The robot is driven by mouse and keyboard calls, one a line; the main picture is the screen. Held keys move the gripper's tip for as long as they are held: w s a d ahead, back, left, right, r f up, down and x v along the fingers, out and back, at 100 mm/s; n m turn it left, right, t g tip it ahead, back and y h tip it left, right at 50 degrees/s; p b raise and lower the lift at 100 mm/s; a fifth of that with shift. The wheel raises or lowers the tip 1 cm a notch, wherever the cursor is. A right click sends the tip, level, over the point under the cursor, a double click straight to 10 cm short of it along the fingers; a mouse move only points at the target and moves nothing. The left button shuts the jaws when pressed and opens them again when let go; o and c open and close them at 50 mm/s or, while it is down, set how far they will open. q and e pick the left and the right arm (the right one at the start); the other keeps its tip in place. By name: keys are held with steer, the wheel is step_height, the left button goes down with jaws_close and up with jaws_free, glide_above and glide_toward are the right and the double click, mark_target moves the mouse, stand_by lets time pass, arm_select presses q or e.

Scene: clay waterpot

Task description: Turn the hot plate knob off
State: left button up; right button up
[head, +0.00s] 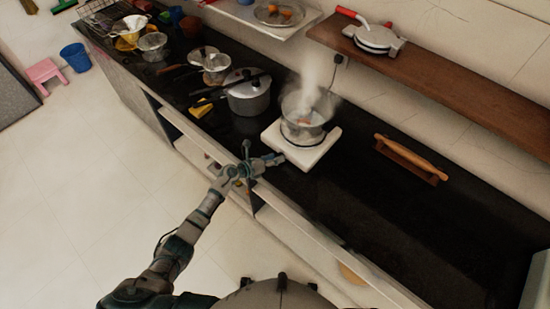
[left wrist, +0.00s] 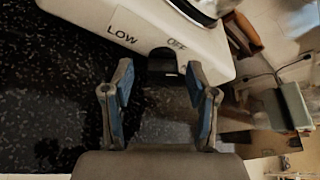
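The white hot plate (head: 305,158) stands on the black counter, with a steaming glass pot (head: 303,112) on it. In the left wrist view the hot plate's front (left wrist: 105,18) shows the words LOW and OFF. Its dark knob (left wrist: 162,64) sticks out below these, nearer OFF. My left gripper (head: 263,152) is at the counter's front edge, close to the hot plate's front left corner. In the left wrist view its two fingers (left wrist: 159,76) are spread, one on each side of the knob, with visible gaps. The knob cannot be made out in the head view. My right gripper is not in view.
A lidded pot (head: 248,97) and several pans stand left of the hot plate. A wooden rolling pin (head: 410,158) lies on its right.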

arm_select(q)
steer(key=v, duration=1.2)
